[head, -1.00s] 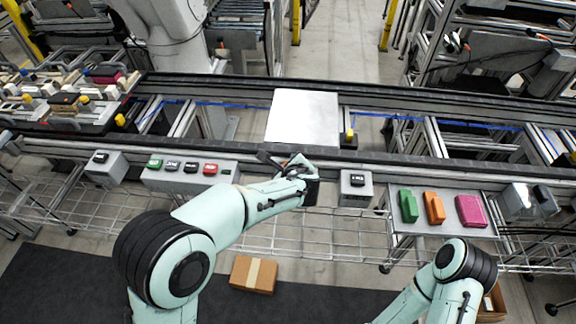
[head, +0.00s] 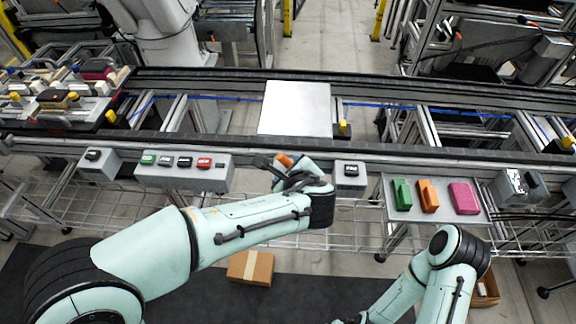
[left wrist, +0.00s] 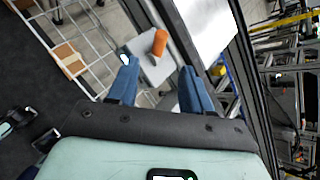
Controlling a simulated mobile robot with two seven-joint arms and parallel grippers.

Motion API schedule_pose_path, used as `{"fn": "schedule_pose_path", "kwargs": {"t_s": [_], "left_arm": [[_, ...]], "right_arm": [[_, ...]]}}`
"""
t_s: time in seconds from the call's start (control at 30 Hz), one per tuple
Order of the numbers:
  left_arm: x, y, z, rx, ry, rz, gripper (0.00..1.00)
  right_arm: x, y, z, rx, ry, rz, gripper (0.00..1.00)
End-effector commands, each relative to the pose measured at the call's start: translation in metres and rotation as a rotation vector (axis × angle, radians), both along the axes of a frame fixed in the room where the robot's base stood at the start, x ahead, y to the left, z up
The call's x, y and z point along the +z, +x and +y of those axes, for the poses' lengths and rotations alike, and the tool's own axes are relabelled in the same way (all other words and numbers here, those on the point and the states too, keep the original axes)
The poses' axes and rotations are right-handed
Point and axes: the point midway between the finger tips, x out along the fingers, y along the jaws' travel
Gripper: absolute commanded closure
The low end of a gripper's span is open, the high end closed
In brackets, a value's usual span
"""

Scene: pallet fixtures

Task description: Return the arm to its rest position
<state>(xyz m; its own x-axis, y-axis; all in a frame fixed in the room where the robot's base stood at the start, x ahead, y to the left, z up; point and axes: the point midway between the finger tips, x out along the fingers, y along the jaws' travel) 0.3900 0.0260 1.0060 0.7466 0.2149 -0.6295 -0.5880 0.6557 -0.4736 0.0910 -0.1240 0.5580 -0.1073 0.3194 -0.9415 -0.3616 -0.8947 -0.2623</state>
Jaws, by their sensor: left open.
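My left gripper (head: 271,166) is in front of the conveyor's near rail in the head view, left of a small grey button box. In the left wrist view its two blue fingers (left wrist: 158,68) are apart with nothing held. An orange piece (left wrist: 160,42) on a grey surface shows beyond the fingertips; it also shows just past the gripper in the head view (head: 284,160). My right arm is bent at the lower right of the head view; its gripper is at most a dark bit at the bottom edge.
A pale square plate (head: 294,108) lies on the conveyor. A button panel (head: 184,172) is left of my gripper, the grey button box (head: 350,179) right. A tray (head: 444,216) carries green, orange and pink blocks. A cardboard box (head: 250,268) lies on the floor below.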

Motion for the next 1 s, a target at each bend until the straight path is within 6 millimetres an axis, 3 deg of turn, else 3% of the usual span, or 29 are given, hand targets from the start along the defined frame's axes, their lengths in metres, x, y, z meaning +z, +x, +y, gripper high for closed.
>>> {"fn": "schedule_pose_path", "kwargs": {"t_s": [0.5,0.6,0.67,0.77,0.87,1.0], "left_arm": [[0.0,0.0,0.0,0.001,-0.001,0.001,0.5],[-0.014,-0.001,0.002,0.013,-0.017,0.035,0.5],[-0.035,-0.004,0.004,0.032,-0.044,0.087,0.5],[-0.093,-0.016,0.011,0.105,-0.135,0.232,0.5],[-0.163,-0.043,0.021,0.247,-0.28,0.417,0.5],[-0.254,-0.102,0.036,0.588,-0.543,0.667,0.5]], "right_arm": [[0.0,0.0,0.0,0.0,0.0,0.0,0.01],[0.001,0.0,0.0,0.0,0.0,0.0,0.01],[0.003,0.001,0.0,0.0,0.0,-0.001,0.01],[0.007,0.002,0.0,0.0,0.0,-0.002,0.01],[0.012,0.004,0.0,0.0,0.001,-0.005,0.01],[0.021,0.007,0.0,0.0,0.0,-0.009,0.01]]}}
